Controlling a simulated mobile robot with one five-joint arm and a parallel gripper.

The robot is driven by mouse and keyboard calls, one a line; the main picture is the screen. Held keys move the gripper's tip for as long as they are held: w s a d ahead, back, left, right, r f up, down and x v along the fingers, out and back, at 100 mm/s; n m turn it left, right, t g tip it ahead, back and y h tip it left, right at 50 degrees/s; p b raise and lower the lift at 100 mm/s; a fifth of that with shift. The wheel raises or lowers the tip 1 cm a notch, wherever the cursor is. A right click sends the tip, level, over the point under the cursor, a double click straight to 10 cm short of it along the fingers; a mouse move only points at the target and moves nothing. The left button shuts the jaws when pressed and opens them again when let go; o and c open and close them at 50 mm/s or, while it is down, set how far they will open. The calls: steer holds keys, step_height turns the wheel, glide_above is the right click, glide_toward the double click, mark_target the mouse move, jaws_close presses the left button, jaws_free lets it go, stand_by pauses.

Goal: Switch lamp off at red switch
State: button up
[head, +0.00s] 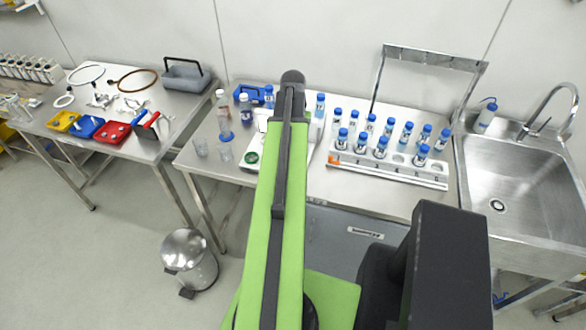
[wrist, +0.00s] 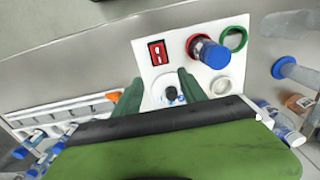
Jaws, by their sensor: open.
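The red switch (wrist: 158,52) is a small red rocker in a dark frame on a white panel (wrist: 178,62) in the wrist view. My gripper (wrist: 162,82) is open, its two green fingers apart over the panel's lower part in the picture. The red switch lies just beyond the fingertips, and I see no contact with it. A round white piece with a dark knob (wrist: 171,94) shows between the fingers. In the head view part of the white panel (head: 266,146) shows beside my arm, which hides the red switch and my gripper. I cannot make out a lamp.
A rack (head: 400,170) of several blue-capped bottles stands right of my arm. A sink (head: 515,180) is further right; clear cups (head: 225,152) stand left.

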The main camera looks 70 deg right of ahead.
step_height(320, 180, down, 10)
steer(key=b, duration=0.8)
steer(key=shift+f, duration=0.1)
steer(key=shift+c, duration=0.4)
jaws_close()
